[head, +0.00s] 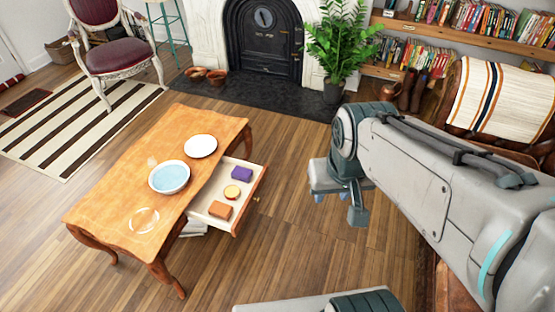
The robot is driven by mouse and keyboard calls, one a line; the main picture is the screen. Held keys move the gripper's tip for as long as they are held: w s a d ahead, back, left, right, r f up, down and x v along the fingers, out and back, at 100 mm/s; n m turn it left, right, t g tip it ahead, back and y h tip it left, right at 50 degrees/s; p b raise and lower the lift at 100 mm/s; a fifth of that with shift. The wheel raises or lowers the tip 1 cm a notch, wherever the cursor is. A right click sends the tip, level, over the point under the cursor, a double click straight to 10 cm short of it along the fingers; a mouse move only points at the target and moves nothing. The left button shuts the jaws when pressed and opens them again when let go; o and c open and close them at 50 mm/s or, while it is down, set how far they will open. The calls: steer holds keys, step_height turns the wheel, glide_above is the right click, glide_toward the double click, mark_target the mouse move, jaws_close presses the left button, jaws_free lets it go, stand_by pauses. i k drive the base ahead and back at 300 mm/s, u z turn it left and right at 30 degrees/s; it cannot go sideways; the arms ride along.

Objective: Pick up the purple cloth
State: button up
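The purple cloth (241,173) looks like a small folded block. It lies in the open drawer (224,222) of the wooden table, toward the drawer's far end. A round yellow and red item (232,192) and an orange-brown block (220,210) lie in the same drawer, nearer to me. My gripper (345,205) hangs in the air to the right of the drawer, apart from the cloth. It points down, and nothing shows in it. Its fingers are partly hidden by the angle, so their opening is unclear.
The wooden table (120,185) bears a bowl of blue liquid (169,177), a white plate (200,146) and a clear glass dish (144,221). A potted plant (333,92) and a fireplace (264,40) stand behind. The floor (285,235) right of the drawer is clear.

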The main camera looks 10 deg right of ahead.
mark_target(240, 173)
steer(key=z, duration=0.35)
steer(key=i, duration=1.1)
steer(key=u, duration=1.2)
steer(key=i, duration=0.6)
steer(key=u, duration=0.6)
